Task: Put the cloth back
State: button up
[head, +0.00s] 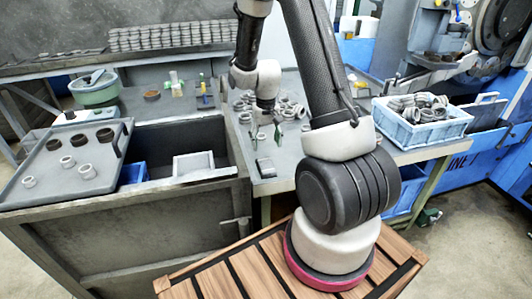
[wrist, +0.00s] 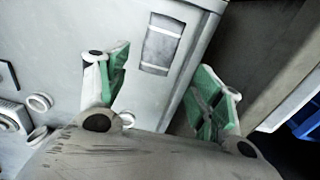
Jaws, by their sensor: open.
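A small grey folded piece, which looks like the cloth (head: 265,168), lies flat on the grey work table near its front edge. In the wrist view the cloth (wrist: 162,46) is a grey rectangle with paler end bands, seen beyond the fingertips and between them. My gripper (head: 266,139) is above the table, a little behind the cloth in the head view. Its green-padded fingers are spread wide in the wrist view (wrist: 162,72). Nothing is between them, and the cloth is apart from them.
Several metal rings (head: 290,108) lie on the table around my gripper. A blue crate of rings (head: 422,118) stands at the right. A grey tray with rings (head: 70,165) is at the left, beside an open cabinet holding a white box (head: 193,164). A green bowl (head: 94,92) stands behind.

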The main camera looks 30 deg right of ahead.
jog(key=s+a+r+t, duration=0.1)
jog(key=s+a+r, duration=0.15)
jog(key=r, duration=1.05)
jog(key=s+a+r+n+t, duration=0.1)
jog(key=s+r, duration=0.6)
jog(key=s, duration=0.3)
jog(key=s+a+r+n+t, duration=0.1)
jog(key=s+r+n+t, duration=0.1)
jog(key=s+r, duration=0.6)
jog(key=s, duration=0.3)
jog(key=shift+s+a+r, duration=0.15)
jog(key=shift+a+r, duration=0.1)
jog(key=shift+a, duration=0.05)
